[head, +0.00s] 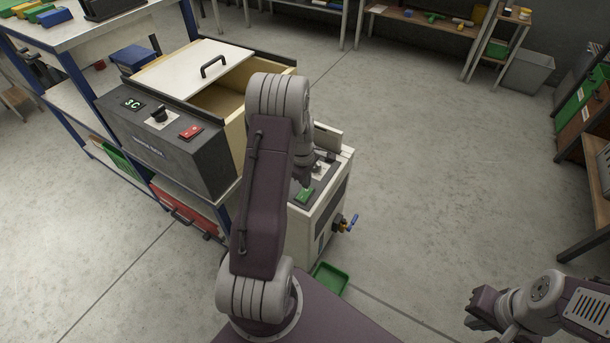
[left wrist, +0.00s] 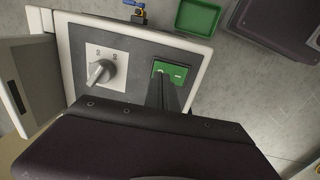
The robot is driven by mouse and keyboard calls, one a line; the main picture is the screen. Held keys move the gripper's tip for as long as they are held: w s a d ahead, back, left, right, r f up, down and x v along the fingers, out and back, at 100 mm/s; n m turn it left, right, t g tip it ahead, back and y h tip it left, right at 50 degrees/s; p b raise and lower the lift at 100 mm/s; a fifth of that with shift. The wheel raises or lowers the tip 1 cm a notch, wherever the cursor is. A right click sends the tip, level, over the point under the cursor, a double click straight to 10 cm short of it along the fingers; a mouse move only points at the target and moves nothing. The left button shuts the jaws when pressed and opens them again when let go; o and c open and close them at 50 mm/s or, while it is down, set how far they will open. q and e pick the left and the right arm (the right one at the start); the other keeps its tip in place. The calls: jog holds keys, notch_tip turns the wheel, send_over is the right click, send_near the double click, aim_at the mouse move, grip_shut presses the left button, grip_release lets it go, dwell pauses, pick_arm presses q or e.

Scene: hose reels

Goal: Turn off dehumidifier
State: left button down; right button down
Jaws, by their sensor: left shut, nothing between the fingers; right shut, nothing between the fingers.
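The white cabinet (head: 335,205), which looks like the dehumidifier, stands behind my left arm, which hides part of it. Its dark top panel has a green rocker switch (head: 304,195) and a grey dial. In the left wrist view the green switch (left wrist: 181,73) lies right of the dial (left wrist: 100,72). My left gripper (head: 304,183) is shut and empty, pointing down at the switch. In the left wrist view its fingertips (left wrist: 164,80) overlap the switch; I cannot tell whether they touch it. My right gripper (head: 474,308) is shut and empty, low at the right over the floor.
A dark grey box (head: 165,150) with a 3C display, a knob, a red switch (head: 191,132) and a partly open lid sits on a blue-framed shelf at left. A blue-handled valve (head: 351,222) sticks out of the cabinet above a green tray (head: 330,279).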

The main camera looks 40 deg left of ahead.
aim_at(304, 194)
pick_arm(q)
notch_tip(304, 194, down, 2)
jog(key=shift+w+f, duration=0.15)
jog(key=shift+f, duration=0.05)
jog(key=shift+w+f, duration=0.1)
jog(key=shift+f, duration=0.05)
dwell(0.4)
jog(key=shift+s+r+p, duration=0.3)
jog(key=shift+s, duration=0.5)
